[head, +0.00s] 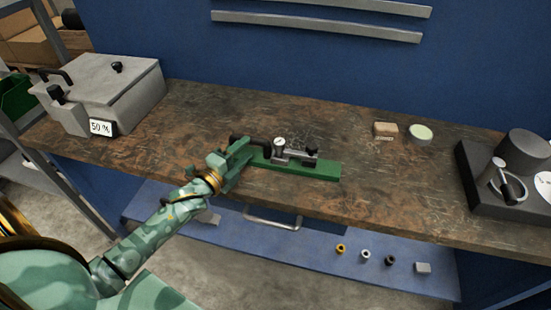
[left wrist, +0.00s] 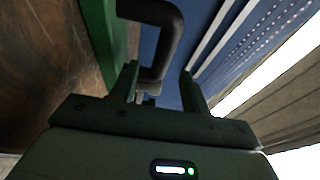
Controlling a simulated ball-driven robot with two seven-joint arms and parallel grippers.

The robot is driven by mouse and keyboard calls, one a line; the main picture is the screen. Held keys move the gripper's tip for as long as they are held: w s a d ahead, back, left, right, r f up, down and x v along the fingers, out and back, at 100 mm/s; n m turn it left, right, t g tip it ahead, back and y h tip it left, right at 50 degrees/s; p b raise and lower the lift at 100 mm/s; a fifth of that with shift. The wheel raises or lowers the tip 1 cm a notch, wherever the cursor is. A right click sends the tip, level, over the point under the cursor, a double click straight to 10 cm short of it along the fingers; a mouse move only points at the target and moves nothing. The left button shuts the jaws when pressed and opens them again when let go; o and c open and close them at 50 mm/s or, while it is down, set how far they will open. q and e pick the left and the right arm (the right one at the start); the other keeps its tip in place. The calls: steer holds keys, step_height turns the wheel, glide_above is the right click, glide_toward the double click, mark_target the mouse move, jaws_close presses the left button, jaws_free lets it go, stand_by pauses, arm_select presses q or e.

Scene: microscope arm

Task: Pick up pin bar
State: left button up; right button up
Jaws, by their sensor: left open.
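A long green bar (head: 318,170) lies on the workbench. A grey metal fixture (head: 291,155) with a round white dial and a black knob sits on it, with a black curved handle (head: 262,146) at its left end. I cannot tell for sure which of these parts is the pin bar. My left gripper (head: 243,156) is at the bar's left end, beside the handle. In the left wrist view, its fingers (left wrist: 161,88) are apart, with the black handle (left wrist: 164,45) ahead of and partly between them. The green bar (left wrist: 103,35) runs along the left there. My right gripper is not in view.
The workbench (head: 200,115) has free room behind the bar. A grey box (head: 115,90) with a "50 %" display stands at the left. A small tan block (head: 385,130), a round dish (head: 420,134) and a dark device (head: 505,185) are at the right. Small parts lie on the blue shelf (head: 310,255) below.

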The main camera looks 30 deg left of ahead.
mark_target(251, 143)
arm_select(q)
steer(key=w+b, duration=0.1)
steer(key=w, duration=0.4)
steer(key=shift+w+d, duration=0.2)
steer(key=shift+r, duration=0.1)
jaws_close()
stand_by(1.0)
